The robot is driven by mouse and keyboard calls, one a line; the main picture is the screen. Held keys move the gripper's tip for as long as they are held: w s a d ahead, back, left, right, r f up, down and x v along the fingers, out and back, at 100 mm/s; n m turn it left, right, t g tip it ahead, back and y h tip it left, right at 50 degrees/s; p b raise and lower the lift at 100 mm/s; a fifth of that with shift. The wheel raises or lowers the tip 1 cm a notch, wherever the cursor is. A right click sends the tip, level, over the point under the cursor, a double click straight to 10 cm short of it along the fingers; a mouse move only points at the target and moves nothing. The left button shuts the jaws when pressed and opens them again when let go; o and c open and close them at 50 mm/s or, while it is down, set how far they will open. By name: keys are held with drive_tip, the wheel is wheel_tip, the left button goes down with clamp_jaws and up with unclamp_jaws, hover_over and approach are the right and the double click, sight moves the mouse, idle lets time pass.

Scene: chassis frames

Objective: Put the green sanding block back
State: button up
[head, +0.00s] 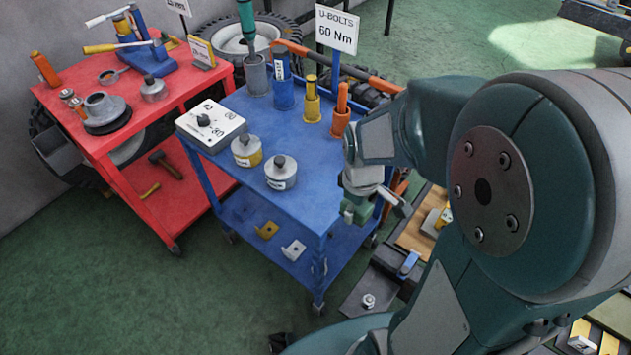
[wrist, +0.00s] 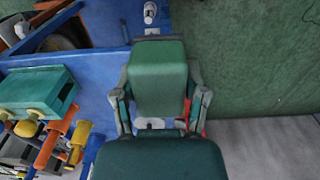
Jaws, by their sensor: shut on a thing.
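The green sanding block (wrist: 158,75) is held between the two fingers of my gripper (wrist: 160,100) in the wrist view. In the head view my gripper (head: 368,192) is at the right side of the blue cart (head: 262,170). The block (head: 355,212) shows there only in part, just below my fingers, and looks clear of the cart's top. A second green, box-like thing (wrist: 38,92) shows at the left of the wrist view; I cannot tell what it is.
On the blue cart stand a white box with a knob (head: 212,125), two knobbed weights (head: 281,172) and a back row of coloured holders (head: 312,103). A wooden board (head: 415,235) lies low at right. A red cart (head: 130,80) stands left. Green floor is open in front.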

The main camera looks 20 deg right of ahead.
drive_tip(key=shift+w+a+f, duration=0.1)
drive_tip(key=shift+w+a, duration=0.15)
drive_tip(key=shift+w, duration=0.1)
drive_tip(key=w+a+f, duration=0.3)
drive_tip(key=w+f, duration=0.1)
drive_tip(key=w, duration=0.4)
hover_over(316, 203)
drive_tip(key=s, duration=0.1)
wheel_tip(316, 203, down, 5)
drive_tip(key=shift+d+r, duration=0.1)
drive_tip(key=shift+r, duration=0.1)
drive_tip(key=shift+w+a+f, duration=0.25)
drive_tip(key=shift+w+f, duration=0.05)
drive_tip(key=shift+f, duration=0.1)
drive_tip(key=shift+w+f, duration=0.15)
drive_tip(key=shift+f, duration=0.15)
drive_tip(key=shift+d+f, duration=0.1)
drive_tip(key=shift+f, duration=1.3)
drive_tip(key=shift+f, duration=0.1)
drive_tip(key=o, duration=1)
